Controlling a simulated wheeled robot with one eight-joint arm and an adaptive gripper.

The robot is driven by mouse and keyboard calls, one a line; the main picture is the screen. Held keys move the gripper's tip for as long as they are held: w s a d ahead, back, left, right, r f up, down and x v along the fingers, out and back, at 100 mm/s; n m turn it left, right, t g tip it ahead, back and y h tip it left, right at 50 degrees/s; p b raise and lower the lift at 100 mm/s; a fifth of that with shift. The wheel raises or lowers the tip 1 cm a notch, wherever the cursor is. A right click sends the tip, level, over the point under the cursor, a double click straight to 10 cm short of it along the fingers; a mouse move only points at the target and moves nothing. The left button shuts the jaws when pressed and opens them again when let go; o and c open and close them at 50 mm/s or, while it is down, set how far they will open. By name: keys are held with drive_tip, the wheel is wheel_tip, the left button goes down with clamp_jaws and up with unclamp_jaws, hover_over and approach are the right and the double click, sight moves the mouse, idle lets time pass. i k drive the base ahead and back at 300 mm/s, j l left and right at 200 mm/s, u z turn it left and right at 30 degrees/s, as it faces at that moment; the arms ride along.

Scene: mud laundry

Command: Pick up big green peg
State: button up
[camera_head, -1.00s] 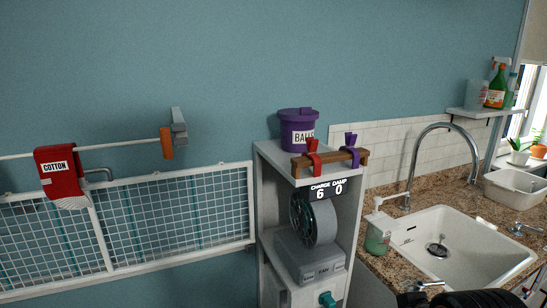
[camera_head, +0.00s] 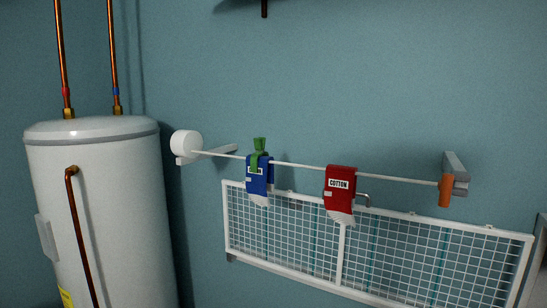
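The big green peg (camera_head: 259,152) is clipped at the top of a blue sock (camera_head: 258,179) with a white toe, which hangs on the white rail (camera_head: 300,164). The peg stands upright, its upper part above the rail and its lower part over the sock's white label. A red sock (camera_head: 340,187) labelled COTTON hangs on the same rail to the right of the blue one, with no peg seen on it. My gripper is not in view.
A white water tank (camera_head: 95,200) with copper pipes stands at the left. A white wire rack (camera_head: 400,262) is on the wall below the rail. The rail ends at a white round mount (camera_head: 186,144) on the left and an orange piece (camera_head: 446,191) on the right.

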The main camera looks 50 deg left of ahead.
sight(260, 142)
drive_tip(key=u, duration=2.05)
drive_tip(key=z, duration=0.4)
drive_tip(key=k+j+z, duration=0.1)
drive_tip(key=z, duration=0.4)
drive_tip(key=k+j+z, duration=0.1)
drive_tip(key=z, duration=0.35)
drive_tip(key=k+z, duration=0.2)
drive_tip(key=z, duration=0.3)
drive_tip(key=u, duration=1.65)
